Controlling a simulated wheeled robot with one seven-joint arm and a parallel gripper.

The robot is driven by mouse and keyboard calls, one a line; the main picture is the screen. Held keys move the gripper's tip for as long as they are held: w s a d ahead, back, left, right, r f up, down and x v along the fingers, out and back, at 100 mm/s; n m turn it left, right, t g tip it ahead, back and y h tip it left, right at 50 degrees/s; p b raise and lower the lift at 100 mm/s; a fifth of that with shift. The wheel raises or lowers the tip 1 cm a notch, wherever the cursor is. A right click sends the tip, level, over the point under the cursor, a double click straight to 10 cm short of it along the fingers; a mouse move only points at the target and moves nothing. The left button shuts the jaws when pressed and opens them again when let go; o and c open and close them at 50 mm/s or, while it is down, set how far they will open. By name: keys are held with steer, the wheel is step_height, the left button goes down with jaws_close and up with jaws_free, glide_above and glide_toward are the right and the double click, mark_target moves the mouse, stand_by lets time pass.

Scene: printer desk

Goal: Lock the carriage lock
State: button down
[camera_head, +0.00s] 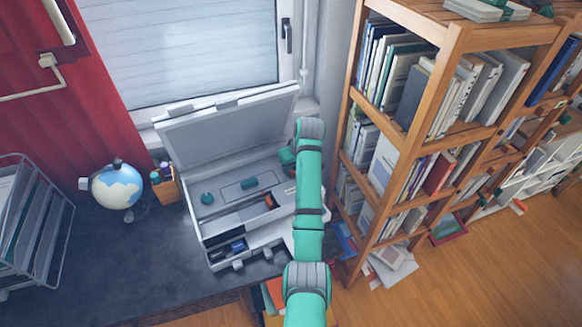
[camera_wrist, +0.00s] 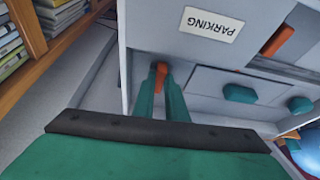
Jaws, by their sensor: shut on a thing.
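The printer (camera_head: 218,220) stands on the dark desk with its lid (camera_head: 228,128) raised. In the wrist view, an orange lever (camera_wrist: 160,69), which looks like the carriage lock, stands beside a white upside-down "PARKING" label (camera_wrist: 213,24). My gripper (camera_wrist: 159,80) is shut on this lever, one green finger on each side. A second orange piece (camera_wrist: 277,40) and green knobs (camera_wrist: 240,94) show on the printer. In the head view, my arm covers the printer's right side and the lever cannot be made out.
A wooden bookshelf (camera_head: 398,140) stands close to the right of the printer. A globe (camera_head: 117,187), a pen box (camera_head: 165,186) and a wire rack (camera_head: 35,225) are on the desk at left. The desk (camera_head: 150,250) is clear in front of the globe.

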stand_by(0.4)
steer(key=c, duration=1.8)
jaws_free()
steer(key=shift+o, duration=0.2)
steer(key=shift+r, duration=0.1)
steer(key=v, duration=1)
steer(key=shift+s+d+r, duration=0.15)
steer(key=shift+s+r, duration=0.1)
steer(key=shift+w, duration=0.1)
